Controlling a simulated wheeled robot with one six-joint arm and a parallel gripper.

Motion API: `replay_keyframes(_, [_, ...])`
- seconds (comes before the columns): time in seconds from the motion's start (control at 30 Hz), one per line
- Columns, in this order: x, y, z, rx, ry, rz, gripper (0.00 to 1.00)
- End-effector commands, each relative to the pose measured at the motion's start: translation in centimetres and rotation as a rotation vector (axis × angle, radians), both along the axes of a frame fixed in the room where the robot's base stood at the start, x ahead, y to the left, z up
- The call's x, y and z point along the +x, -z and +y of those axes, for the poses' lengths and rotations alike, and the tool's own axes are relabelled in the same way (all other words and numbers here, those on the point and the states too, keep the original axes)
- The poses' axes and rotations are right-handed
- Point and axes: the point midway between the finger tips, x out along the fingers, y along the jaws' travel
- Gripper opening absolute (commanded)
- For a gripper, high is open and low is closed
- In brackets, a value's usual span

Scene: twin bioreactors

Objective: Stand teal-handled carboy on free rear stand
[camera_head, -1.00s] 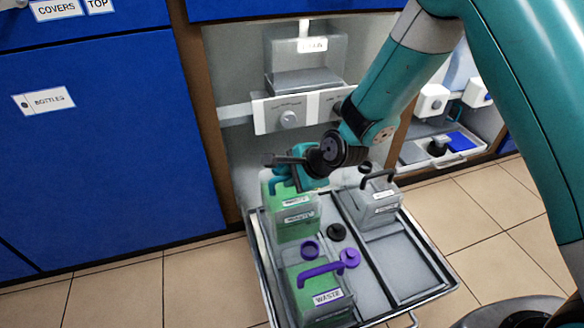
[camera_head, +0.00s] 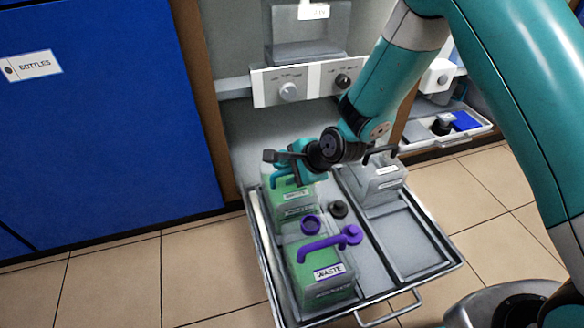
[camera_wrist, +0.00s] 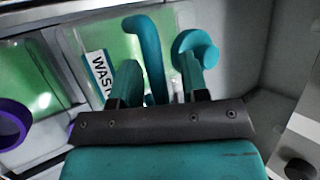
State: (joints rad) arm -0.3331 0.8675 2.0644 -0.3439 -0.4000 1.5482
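The teal-handled carboy (camera_head: 294,212), green inside with a white label, stands at the rear left of the pulled-out tray (camera_head: 259,243). It also shows in the wrist view (camera_wrist: 98,35), with its teal handle (camera_wrist: 150,52) and a round teal cap (camera_wrist: 194,45). My gripper (camera_wrist: 158,78) is over the carboy. Its fingers are apart, one on each side of the handle, with gaps visible on both sides. In the head view my gripper (camera_head: 285,170) partly hides the handle and carboy top. The rear right place holds a grey carboy (camera_head: 376,182) with a black handle.
A purple-handled green carboy (camera_head: 318,276) labelled WASTE stands at the front left. The front right recess (camera_head: 418,245) is empty. A control panel (camera_head: 305,82) hangs above the tray's rear.

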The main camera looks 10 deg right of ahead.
Motion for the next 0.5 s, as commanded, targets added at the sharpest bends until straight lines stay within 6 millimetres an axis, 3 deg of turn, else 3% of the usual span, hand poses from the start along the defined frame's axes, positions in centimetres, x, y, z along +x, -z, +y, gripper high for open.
replay_keyframes(0.27, [0.0,-0.2,0.0,0.0,0.0,-0.002,0.42])
replay_keyframes(0.5, [-1.2,-3.0,-1.5,0.0,0.003,-0.001,0.42])
